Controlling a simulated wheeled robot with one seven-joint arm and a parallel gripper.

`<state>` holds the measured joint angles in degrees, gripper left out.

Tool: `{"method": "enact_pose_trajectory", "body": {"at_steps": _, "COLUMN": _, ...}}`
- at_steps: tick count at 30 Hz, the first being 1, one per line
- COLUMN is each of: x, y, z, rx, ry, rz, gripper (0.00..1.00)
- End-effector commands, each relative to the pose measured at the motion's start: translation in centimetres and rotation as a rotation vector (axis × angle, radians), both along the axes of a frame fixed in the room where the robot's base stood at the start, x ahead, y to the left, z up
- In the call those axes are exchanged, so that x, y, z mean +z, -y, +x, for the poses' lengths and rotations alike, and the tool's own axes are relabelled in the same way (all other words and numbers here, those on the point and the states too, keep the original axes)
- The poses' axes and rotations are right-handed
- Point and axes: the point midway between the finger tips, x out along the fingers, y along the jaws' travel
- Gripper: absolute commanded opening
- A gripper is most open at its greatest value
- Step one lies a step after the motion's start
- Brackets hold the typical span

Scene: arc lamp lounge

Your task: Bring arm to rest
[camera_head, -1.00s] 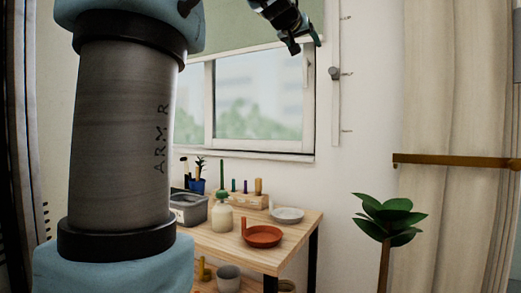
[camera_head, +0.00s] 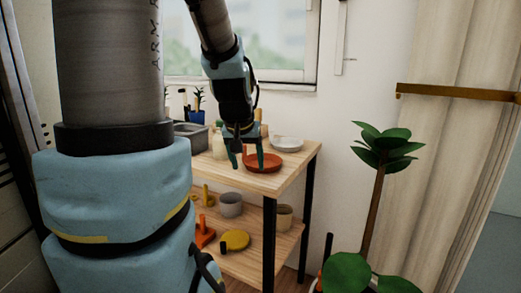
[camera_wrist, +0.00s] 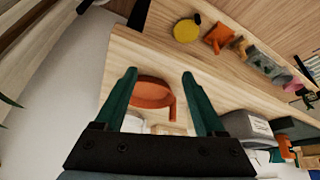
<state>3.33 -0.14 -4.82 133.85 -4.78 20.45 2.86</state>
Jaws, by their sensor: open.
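My gripper (camera_head: 247,164) hangs downward in the head view, in front of the wooden shelf unit (camera_head: 291,178). Its two green fingers are apart, and nothing is between them. In the head view the fingers overlap the terracotta dish (camera_head: 274,164) on the top shelf. In the wrist view my gripper (camera_wrist: 159,74) is spread, with the terracotta dish (camera_wrist: 150,93) beyond and between the fingers. I cannot tell the exact gap between fingers and dish. My arm's upper links fill the left of the head view.
A white bowl (camera_head: 287,144), a pale bottle (camera_head: 219,147) and a grey bin (camera_head: 194,137) stand on the top shelf. A tall plant (camera_head: 374,205) stands right, before a curtain (camera_head: 440,150).

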Motion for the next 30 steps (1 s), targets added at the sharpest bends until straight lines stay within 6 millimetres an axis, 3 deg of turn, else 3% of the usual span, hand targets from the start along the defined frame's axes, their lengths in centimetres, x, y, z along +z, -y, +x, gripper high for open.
{"method": "enact_pose_trajectory", "body": {"at_steps": 3, "x": -3.7, "y": -1.5, "z": -4.2, "rx": 0.010, "ry": -0.096, "rz": 0.029, "gripper": 0.72}}
{"method": "enact_pose_trajectory", "body": {"at_steps": 9, "x": -8.1, "y": -3.6, "z": -10.7, "rx": 0.025, "ry": -0.230, "rz": 0.067, "gripper": 0.72}}
{"method": "enact_pose_trajectory", "body": {"at_steps": 15, "x": -12.1, "y": -3.4, "z": -10.5, "rx": 0.024, "ry": -0.246, "rz": 0.066, "gripper": 0.72}}
{"method": "enact_pose_trajectory", "body": {"at_steps": 30, "x": -17.9, "y": -3.3, "z": -11.5, "rx": 0.023, "ry": -0.298, "rz": 0.070, "gripper": 0.72}}
